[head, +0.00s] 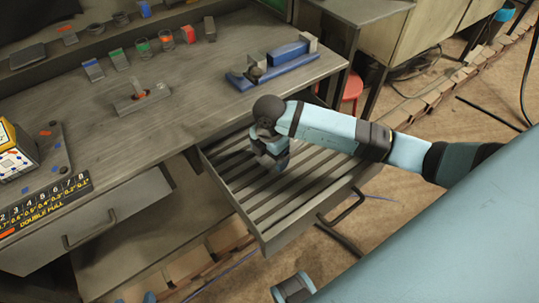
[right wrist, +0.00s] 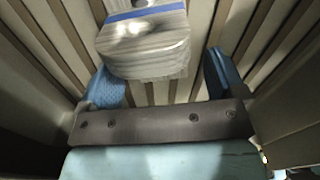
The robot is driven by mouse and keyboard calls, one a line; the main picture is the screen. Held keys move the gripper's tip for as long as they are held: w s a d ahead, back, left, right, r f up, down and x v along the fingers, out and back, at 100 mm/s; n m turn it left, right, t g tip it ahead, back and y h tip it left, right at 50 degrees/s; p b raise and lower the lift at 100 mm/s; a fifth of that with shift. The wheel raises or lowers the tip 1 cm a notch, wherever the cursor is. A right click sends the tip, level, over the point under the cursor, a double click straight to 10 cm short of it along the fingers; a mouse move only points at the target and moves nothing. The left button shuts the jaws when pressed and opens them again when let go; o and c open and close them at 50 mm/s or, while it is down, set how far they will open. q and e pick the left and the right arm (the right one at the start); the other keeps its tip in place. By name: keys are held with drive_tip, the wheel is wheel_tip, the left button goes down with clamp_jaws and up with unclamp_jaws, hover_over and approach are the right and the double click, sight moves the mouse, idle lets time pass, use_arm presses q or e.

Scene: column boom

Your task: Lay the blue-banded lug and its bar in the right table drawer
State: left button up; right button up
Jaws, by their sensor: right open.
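The right table drawer (head: 318,213) is pulled open, and its floor has dark parallel slats. The blue-banded lug (right wrist: 145,42), a grey metal piece with a blue stripe, is over the slats in the right wrist view. It lies between and just beyond the fingertips of my right gripper (right wrist: 160,82). The gripper is open, with a gap between the lug and the right finger; the left finger is close to the lug. In the head view my right gripper (head: 270,158) is low inside the drawer and hides the lug. The bar cannot be made out. My left gripper is not in view.
A closed left drawer (head: 90,232) is below. A red stool (head: 352,86) stands behind the open drawer.

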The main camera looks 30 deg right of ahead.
wheel_tip(320, 180, up, 13)
drive_tip(key=p, duration=0.1)
drive_tip(key=shift+f, duration=0.1)
